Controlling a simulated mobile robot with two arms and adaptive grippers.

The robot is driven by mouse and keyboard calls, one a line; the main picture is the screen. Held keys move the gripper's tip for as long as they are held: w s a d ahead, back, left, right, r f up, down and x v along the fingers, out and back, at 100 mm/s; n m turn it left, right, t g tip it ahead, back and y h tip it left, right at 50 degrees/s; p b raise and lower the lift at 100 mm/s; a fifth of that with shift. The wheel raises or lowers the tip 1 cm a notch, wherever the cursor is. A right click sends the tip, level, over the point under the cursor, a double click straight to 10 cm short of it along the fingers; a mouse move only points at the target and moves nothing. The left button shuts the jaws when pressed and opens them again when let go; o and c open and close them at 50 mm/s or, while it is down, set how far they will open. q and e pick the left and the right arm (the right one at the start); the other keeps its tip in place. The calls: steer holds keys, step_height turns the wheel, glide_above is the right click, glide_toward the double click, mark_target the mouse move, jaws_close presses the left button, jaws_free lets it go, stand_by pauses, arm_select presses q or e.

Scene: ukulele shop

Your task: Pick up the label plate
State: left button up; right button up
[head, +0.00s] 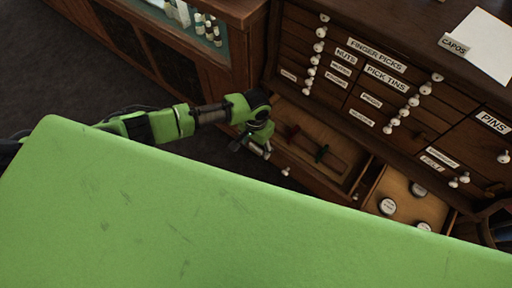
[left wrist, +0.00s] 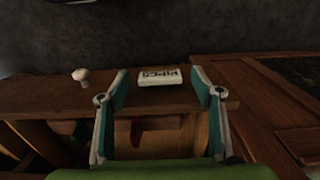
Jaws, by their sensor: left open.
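The label plate (left wrist: 161,76) is a small white plate with dark lettering, too small to read surely. In the left wrist view it is at the wooden front of an open drawer, to the right of a white knob (left wrist: 80,75). My left gripper (left wrist: 160,88) is open, its two fingers on either side of the plate in this view, with nothing seen between them in grip. In the head view my left gripper (head: 257,143) is at the left end of the open drawer (head: 335,152); I cannot make out the plate there. My right gripper is not in view.
Another open drawer (head: 399,185) holds round white-topped tins. The labelled drawer cabinet (head: 330,45) stands behind. A glass-fronted case (head: 207,50) is at upper left. White paper (head: 488,45) lies on top.

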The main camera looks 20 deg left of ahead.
arm_select(q)
steer(key=c, duration=1.1)
steer(key=shift+o, duration=0.2)
steer(key=shift+r, duration=0.1)
